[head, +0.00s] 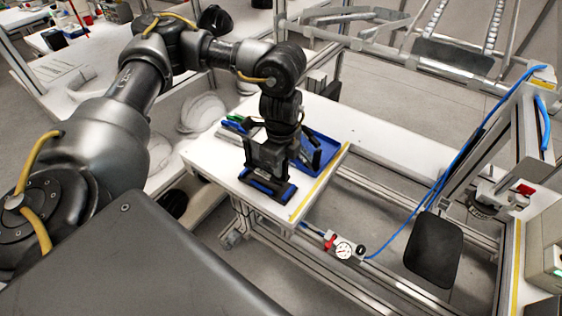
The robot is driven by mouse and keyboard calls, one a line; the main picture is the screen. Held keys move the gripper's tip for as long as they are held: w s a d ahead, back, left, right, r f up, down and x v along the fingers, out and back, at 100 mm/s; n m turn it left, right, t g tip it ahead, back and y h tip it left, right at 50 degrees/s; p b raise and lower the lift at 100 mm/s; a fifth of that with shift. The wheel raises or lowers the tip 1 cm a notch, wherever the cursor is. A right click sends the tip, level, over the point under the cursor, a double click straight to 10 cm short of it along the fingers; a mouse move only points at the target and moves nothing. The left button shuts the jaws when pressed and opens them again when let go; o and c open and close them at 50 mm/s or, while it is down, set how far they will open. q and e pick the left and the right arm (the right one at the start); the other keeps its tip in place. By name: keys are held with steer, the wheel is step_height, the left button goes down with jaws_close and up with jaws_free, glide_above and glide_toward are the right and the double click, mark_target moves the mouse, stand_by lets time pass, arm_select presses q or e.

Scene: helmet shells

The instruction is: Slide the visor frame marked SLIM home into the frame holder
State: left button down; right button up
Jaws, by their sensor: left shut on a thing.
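My left gripper (268,163) comes down over the front of the white table and points downward. It is shut on a dark piece, mostly hidden behind the fingers, that I take to be the visor frame. A small pale label shows low between the fingers, but its word is too small to read. Directly below is a low black and blue fixture (262,189), which looks like the frame holder. I cannot tell whether the held piece is seated in it or just above it. My right gripper is not in view.
A blue tray (326,143) with dark parts lies right behind the gripper. Small green and blue items (238,121) lie to its left. A yellow strip (318,184) marks the table's right edge. Pale helmet shells (203,113) sit left of the table. The table's back right is clear.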

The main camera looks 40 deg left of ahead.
arm_select(q)
steer(key=shift+f+b, duration=0.55)
steer(key=shift+f, duration=0.75)
steer(key=shift+p, duration=0.4)
steer(key=shift+r, duration=0.1)
steer(key=shift+p, duration=0.4)
steer(key=shift+p, duration=0.35)
stand_by(0.4)
steer(key=shift+f+b, duration=0.7)
steer(key=shift+f, duration=0.55)
steer(key=c, duration=1.3)
jaws_free()
steer(key=shift+c, duration=0.2)
